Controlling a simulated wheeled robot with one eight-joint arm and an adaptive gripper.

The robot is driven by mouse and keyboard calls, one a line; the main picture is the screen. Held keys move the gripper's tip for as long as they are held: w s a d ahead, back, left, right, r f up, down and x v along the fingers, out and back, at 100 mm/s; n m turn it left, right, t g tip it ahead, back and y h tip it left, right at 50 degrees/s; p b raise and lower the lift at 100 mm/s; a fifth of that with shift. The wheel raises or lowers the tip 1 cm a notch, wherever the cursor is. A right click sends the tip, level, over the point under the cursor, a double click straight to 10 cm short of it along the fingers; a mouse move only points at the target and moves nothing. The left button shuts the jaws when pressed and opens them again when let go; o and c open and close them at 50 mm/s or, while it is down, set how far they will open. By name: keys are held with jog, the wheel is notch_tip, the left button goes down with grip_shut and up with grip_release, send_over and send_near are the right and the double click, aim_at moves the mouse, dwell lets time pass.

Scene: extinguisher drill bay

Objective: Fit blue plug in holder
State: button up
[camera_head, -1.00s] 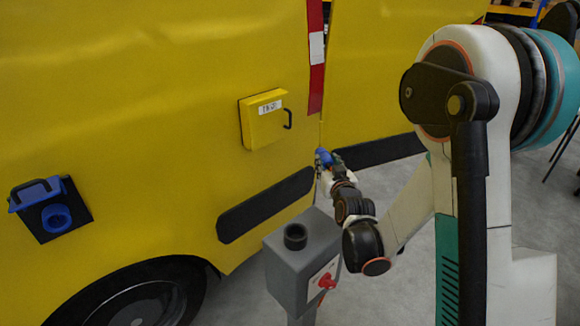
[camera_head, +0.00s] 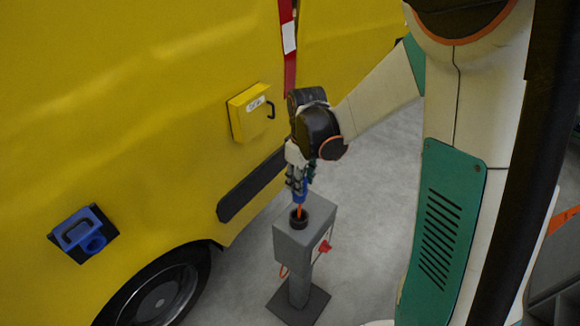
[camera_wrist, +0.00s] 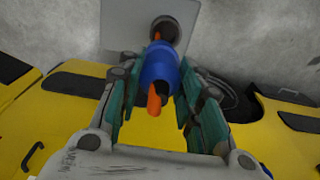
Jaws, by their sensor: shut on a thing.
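The blue plug (camera_wrist: 158,68) is between my gripper's teal fingers, with orange parts showing at both its ends. In the head view the plug (camera_head: 300,189) hangs roughly upright below my gripper (camera_head: 298,180). My gripper, also seen in the wrist view (camera_wrist: 160,90), is shut on the plug. The round black holder (camera_head: 299,222) stands on top of the grey post box, right under the plug. The orange part reaches down to the holder's mouth; I cannot tell whether it is inside. The blue body is above the rim. In the wrist view the holder (camera_wrist: 165,29) is partly hidden.
The grey post box (camera_head: 317,217) has a red switch (camera_head: 324,247) and stands on a dark foot plate (camera_head: 298,303). A yellow van (camera_head: 150,110) fills the left, with a blue inlet (camera_head: 92,241) and a yellow handled box (camera_head: 250,112).

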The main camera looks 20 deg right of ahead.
aim_at(300, 202)
jog(key=shift+s+a+r, duration=0.15)
jog(key=shift+s+r, duration=0.3)
jog(key=shift+s, duration=0.05)
jog(key=shift+f+b, duration=1.85)
jog(key=shift+f, duration=1.05)
jog(key=shift+b, duration=0.5)
jog(key=shift+f+b, duration=2.35)
jog(key=shift+f, duration=0.35)
jog(key=o, duration=1.2)
jog(key=shift+o, duration=0.2)
